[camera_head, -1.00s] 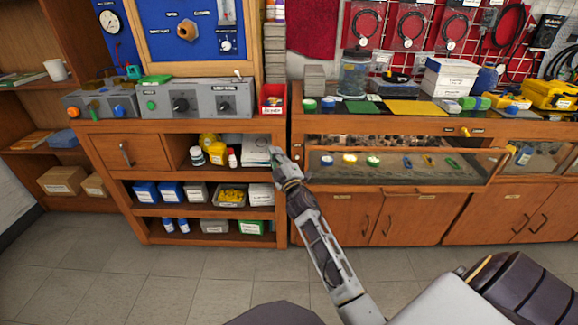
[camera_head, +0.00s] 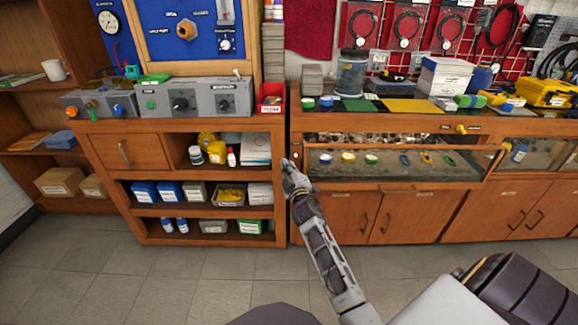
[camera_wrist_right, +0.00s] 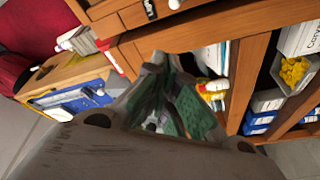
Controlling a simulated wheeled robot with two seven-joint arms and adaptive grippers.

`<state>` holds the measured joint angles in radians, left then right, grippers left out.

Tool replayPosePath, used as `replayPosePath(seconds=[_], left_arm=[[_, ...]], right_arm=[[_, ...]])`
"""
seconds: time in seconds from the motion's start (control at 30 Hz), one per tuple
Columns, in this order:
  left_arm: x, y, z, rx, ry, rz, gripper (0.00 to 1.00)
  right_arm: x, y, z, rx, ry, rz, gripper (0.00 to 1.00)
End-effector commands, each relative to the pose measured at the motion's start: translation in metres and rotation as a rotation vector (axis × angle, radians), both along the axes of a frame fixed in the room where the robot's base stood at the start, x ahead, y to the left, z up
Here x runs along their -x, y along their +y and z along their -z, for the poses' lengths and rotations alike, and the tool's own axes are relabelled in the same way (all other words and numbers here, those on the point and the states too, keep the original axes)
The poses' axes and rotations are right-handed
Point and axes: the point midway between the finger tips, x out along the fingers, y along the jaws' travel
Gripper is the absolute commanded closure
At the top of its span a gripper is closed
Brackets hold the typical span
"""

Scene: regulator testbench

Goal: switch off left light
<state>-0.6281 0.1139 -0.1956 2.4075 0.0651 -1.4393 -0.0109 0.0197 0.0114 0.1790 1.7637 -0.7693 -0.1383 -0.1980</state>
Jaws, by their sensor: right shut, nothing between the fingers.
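My right gripper (camera_head: 287,166) is shut and empty, in front of the post between the cabinet and the case. Its green-padded fingers also show in the wrist view (camera_wrist_right: 170,70). My left gripper is out of view.
The left cabinet's open shelves hold bottles, blue boxes and a bin (camera_head: 231,195). A red bin (camera_head: 271,98) sits at its top right corner. The case top carries boxes (camera_head: 445,75), a jar (camera_head: 352,72) and mats. Floor in front is clear.

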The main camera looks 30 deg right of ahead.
Motion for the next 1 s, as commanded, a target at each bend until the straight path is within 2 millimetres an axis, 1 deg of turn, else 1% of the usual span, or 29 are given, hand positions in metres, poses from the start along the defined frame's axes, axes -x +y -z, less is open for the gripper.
replayPosePath(seconds=[0.37, 0.7, 1.0], left_arm=[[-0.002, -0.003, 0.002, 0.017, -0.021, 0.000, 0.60], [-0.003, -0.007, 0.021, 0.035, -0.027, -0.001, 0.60], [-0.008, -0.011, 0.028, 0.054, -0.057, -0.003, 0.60]], right_arm=[[-0.029, -0.008, -0.004, 0.001, -0.002, -0.001, 1.00], [-0.055, -0.016, -0.007, 0.002, -0.002, 0.000, 1.00], [-0.076, -0.021, -0.010, 0.001, -0.001, 0.000, 1.00]])
